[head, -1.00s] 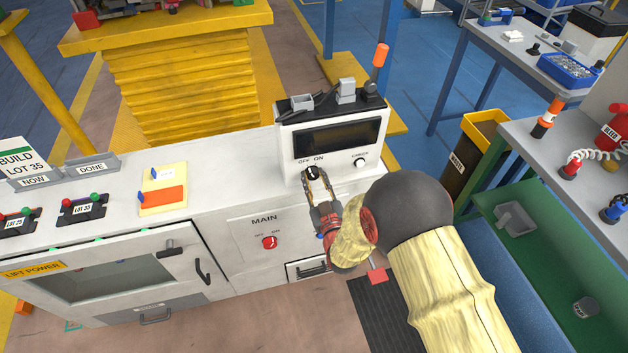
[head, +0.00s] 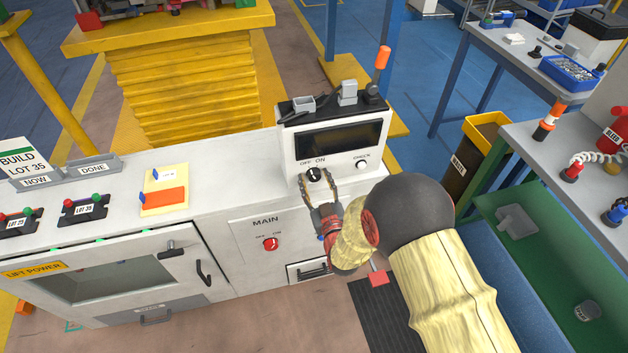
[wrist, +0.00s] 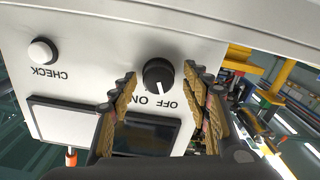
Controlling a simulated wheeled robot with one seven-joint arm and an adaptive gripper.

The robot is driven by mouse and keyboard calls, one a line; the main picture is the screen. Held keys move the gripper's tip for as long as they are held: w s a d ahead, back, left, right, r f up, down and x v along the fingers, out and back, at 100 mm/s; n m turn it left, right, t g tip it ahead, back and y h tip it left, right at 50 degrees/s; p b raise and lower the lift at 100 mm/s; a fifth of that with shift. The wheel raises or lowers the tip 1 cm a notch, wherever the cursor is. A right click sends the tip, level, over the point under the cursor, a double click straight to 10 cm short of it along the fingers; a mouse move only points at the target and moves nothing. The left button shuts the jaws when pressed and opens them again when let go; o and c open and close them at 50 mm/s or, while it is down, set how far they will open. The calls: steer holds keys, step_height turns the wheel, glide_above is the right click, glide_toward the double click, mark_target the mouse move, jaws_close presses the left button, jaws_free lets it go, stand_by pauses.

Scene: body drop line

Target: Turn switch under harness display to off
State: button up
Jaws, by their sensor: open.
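The harness display (head: 338,141) is a dark screen on a white box on the bench. The black round switch (head: 314,174) sits below it, under the OFF and ON labels. In the wrist view, upside down, the switch (wrist: 158,75) has a white pointer mark facing its labels; I cannot tell surely which label it meets. My gripper (head: 319,182) is open in front of the switch, one finger on each side. In the wrist view there is a gap between the fingers and the switch. The fingers hide part of the box face and the screen in that view.
A white CHECK button (head: 362,165) is right of the switch. A red MAIN knob (head: 270,244) is on the cabinet front below. A yellow card (head: 164,189) lies on the bench to the left.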

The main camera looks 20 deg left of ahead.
steer(key=v, duration=1.2)
steer(key=shift+a, duration=0.15)
steer(key=shift+s, duration=0.1)
steer(key=s+d+f+g+h, duration=0.1)
steer(key=s+f+g+h, duration=0.15)
steer(key=f, duration=0.45)
steer(key=s+d+f+g+h, duration=0.1)
steer(key=s+f+g, duration=0.15)
steer(key=f, duration=0.45)
steer(key=s+d+m+g+h, duration=0.2)
steer(key=s+d+g+h, duration=0.1)
steer(key=d+g, duration=0.1)
steer(key=s+d+r+m+h, duration=0.1)
steer(key=s+d+r, duration=0.3)
steer(key=d+r, duration=0.4)
steer(key=s+d+r+m+h, duration=0.1)
steer(key=s+d+r+m, duration=0.2)
steer(key=d+r, duration=0.5)
steer(key=s+d+r+m+h, duration=0.1)
steer(key=s+d+r+m, duration=0.2)
steer(key=d+r, duration=0.6)
step_height(320, 180, up, 12)
steer(key=s, duration=0.2)
steer(key=shift+s+g, duration=0.3)
